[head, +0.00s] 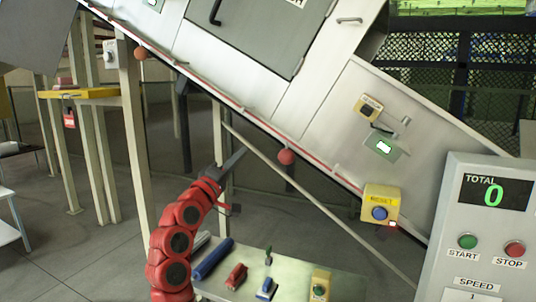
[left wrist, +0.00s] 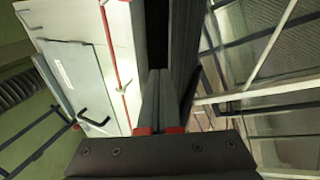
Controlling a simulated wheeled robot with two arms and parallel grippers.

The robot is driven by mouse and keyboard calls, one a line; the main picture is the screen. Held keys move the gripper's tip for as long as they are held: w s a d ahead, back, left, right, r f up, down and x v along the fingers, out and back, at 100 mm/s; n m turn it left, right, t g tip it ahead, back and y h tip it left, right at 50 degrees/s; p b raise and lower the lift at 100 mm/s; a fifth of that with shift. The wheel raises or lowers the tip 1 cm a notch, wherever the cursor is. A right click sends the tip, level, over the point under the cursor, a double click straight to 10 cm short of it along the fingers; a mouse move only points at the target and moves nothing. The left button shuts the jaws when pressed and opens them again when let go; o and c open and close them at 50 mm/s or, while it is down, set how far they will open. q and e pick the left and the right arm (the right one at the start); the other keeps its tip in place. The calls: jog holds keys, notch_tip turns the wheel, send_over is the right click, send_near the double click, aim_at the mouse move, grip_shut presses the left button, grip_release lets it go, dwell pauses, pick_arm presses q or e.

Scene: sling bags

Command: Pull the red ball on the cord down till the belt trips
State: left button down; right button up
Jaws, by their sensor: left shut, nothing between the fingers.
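A red ball (head: 286,157) hangs at the lower edge of the sloping conveyor, by the red cord (head: 225,100) that runs along that edge. A second, orange-red ball (head: 140,53) is higher up at the left. My left gripper (head: 238,156) is below the conveyor, left of the red ball and apart from it. In the left wrist view its dark fingers (left wrist: 160,85) are together with nothing between them. A red line (left wrist: 110,45) runs along a pale panel there; I cannot make out the red ball in that view. My right gripper is not in view.
A yellow reset box (head: 380,205) with a blue button is on the conveyor's lower right. A control panel (head: 490,225) reads total 0. A low table (head: 300,275) holds a blue roll and small tools. A diagonal brace (head: 310,185) runs beneath the conveyor.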

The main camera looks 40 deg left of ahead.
aim_at(286, 156)
pick_arm(q)
jog(key=s+d+r+m+g+h, duration=0.2)
jog(key=s+d+m+h, duration=0.1)
jog(key=w+d+p, duration=0.4)
jog(key=w, duration=0.4)
jog(key=shift+f+p, duration=0.15)
jog(key=shift+p, duration=0.25)
jog(key=shift+w, duration=0.1)
